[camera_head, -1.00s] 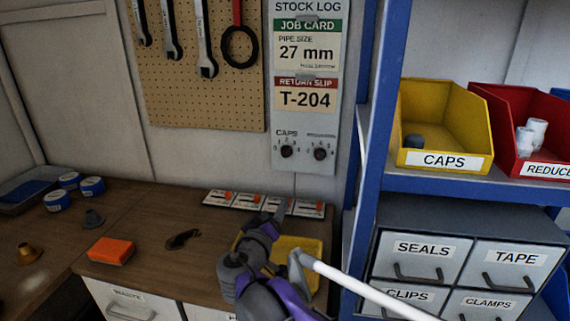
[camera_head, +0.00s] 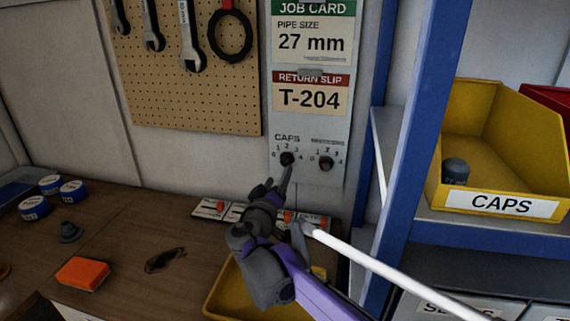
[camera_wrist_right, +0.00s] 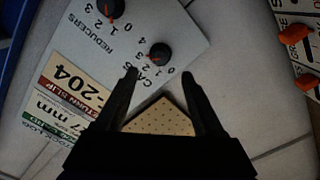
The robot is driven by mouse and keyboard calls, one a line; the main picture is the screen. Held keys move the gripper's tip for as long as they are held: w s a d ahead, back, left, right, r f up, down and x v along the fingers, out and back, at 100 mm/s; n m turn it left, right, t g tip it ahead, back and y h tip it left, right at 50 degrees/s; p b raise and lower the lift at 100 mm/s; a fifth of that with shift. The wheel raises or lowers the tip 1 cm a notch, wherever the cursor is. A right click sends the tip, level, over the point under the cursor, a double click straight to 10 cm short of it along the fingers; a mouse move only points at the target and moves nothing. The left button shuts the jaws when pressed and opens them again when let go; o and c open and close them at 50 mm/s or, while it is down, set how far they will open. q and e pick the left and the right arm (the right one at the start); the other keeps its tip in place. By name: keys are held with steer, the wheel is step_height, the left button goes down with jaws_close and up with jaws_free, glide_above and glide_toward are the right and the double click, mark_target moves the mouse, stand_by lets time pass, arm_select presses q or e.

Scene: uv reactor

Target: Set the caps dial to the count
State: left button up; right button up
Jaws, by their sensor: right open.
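The caps dial (camera_head: 287,158) is a small black knob on the lower left of the grey stock log panel (camera_head: 311,130). Numbers from 0 to 4 ring it. In the right wrist view the caps dial (camera_wrist_right: 160,53) shows an orange pointer mark; I cannot tell surely which number it points at. My right gripper (camera_head: 280,183) is just below the dial in the head view. In the right wrist view its fingers (camera_wrist_right: 160,75) are spread and empty, with the dial ahead of the gap, apparently not touched. The yellow CAPS bin (camera_head: 505,140) holds one visible dark grey cap (camera_head: 456,171).
The reducers dial (camera_head: 326,163) sits close to the right of the caps dial. A row of small cards with orange sliders (camera_head: 212,208) lies below the panel. A yellow tray (camera_head: 225,290) is partly behind my arm. A blue shelf post (camera_head: 415,130) stands right.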

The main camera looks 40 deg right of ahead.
mark_target(285, 163)
steer(key=x, duration=0.8)
steer(key=shift+c, duration=0.2)
jaws_close()
